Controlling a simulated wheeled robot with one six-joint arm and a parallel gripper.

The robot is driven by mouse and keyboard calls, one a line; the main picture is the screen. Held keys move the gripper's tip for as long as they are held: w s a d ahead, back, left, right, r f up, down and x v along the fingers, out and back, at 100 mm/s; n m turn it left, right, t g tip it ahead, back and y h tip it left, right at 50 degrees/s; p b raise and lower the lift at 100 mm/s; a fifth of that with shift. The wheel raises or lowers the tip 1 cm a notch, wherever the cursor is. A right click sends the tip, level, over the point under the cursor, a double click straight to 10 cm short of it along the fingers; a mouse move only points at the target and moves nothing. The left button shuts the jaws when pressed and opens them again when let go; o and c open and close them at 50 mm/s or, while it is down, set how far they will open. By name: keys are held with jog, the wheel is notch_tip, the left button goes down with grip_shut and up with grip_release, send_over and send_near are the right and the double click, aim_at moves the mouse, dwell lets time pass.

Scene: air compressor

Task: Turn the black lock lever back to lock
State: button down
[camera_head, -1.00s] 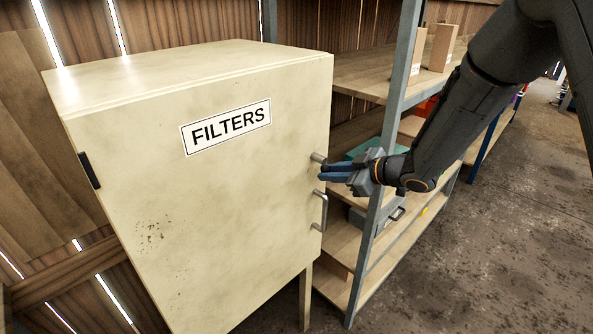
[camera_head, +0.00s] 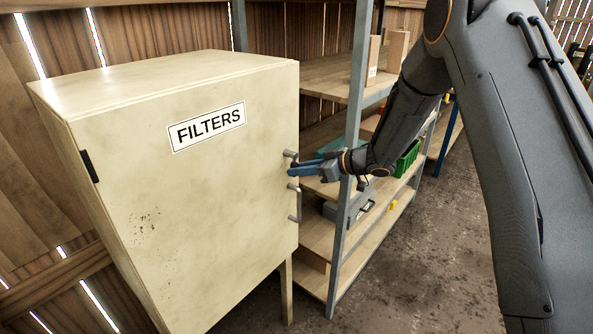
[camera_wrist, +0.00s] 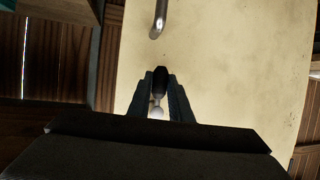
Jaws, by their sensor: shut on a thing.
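The cream cabinet (camera_head: 215,190) with a FILTERS label has its door shut. My gripper (camera_head: 291,172) is at the door's right edge, above the metal pull handle (camera_head: 298,203). In the wrist view my gripper (camera_wrist: 160,98) has its two fingers on either side of the black lock lever (camera_wrist: 161,80), shut on it. A bright metal part shows below the lever between the fingers. The pull handle (camera_wrist: 159,18) is at the top of that view. In the head view the fingers hide the black lever; a small grey metal piece shows just above them.
An open shelf with a grey post (camera_head: 352,150) stands right of the cabinet, close behind my gripper. It holds boxes, a green bin (camera_head: 407,158) and a grey case. Bare floor (camera_head: 425,270) lies to the right.

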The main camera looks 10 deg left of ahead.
jog(key=c, duration=1.6)
grip_release()
jog(key=b+v, duration=0.2)
jog(key=v, duration=0.5)
jog(key=shift+s+d+r+b, duration=0.2)
jog(key=shift+d+b, duration=0.05)
jog(key=shift+b, duration=0.15)
